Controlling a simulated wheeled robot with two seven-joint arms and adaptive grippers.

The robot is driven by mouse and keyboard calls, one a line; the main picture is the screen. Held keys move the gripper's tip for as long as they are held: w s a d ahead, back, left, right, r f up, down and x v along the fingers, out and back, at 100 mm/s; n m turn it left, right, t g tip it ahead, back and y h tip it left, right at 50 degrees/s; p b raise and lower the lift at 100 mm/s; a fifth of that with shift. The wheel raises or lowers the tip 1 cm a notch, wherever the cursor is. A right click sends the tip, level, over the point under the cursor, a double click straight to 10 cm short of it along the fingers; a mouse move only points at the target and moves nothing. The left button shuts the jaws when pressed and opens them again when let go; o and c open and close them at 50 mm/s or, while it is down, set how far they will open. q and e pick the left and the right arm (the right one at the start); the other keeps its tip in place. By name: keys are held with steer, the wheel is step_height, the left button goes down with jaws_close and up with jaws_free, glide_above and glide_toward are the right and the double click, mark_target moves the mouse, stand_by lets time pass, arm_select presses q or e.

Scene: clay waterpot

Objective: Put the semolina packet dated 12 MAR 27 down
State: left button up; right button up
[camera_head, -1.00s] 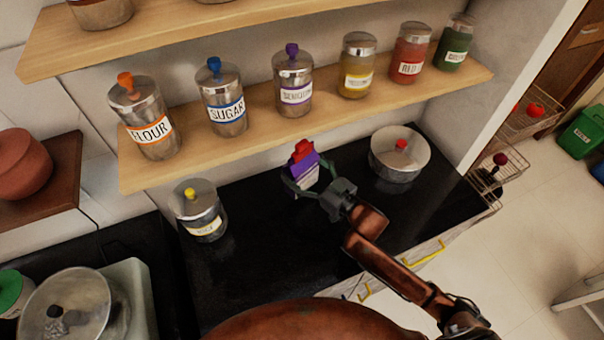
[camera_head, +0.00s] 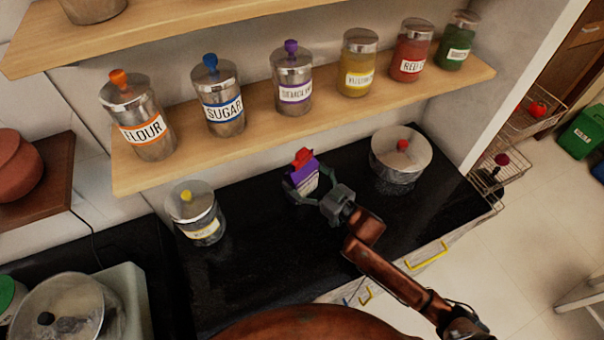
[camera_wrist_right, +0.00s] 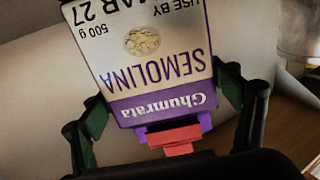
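The semolina packet (camera_head: 305,181) is white and purple with a red clip (camera_head: 302,157) on its top. In the right wrist view the packet (camera_wrist_right: 150,60) shows upside down, its label reading "SEMOLINA", "USE BY" and "MAR 27"; the day is cut off. My right gripper (camera_head: 304,188) has a finger on each side of the packet, seemingly against its sides. The packet stands about upright at the black countertop (camera_head: 250,262); its base is hidden, so I cannot tell whether it touches. My left gripper is out of view.
A steel pot (camera_head: 400,160) with a red knob stands to the right, and a yellow-knobbed canister (camera_head: 195,212) to the left. A wooden shelf (camera_head: 260,120) with several labelled jars hangs above and behind. The counter between packet and canister is clear.

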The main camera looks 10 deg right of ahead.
steer(key=o, duration=0.3)
steer(key=shift+o, duration=0.2)
steer(key=shift+r, duration=0.1)
steer(key=p+v, duration=0.1)
steer(key=v, duration=1.1)
steer(key=shift+p, duration=0.35)
steer(key=shift+r, duration=0.1)
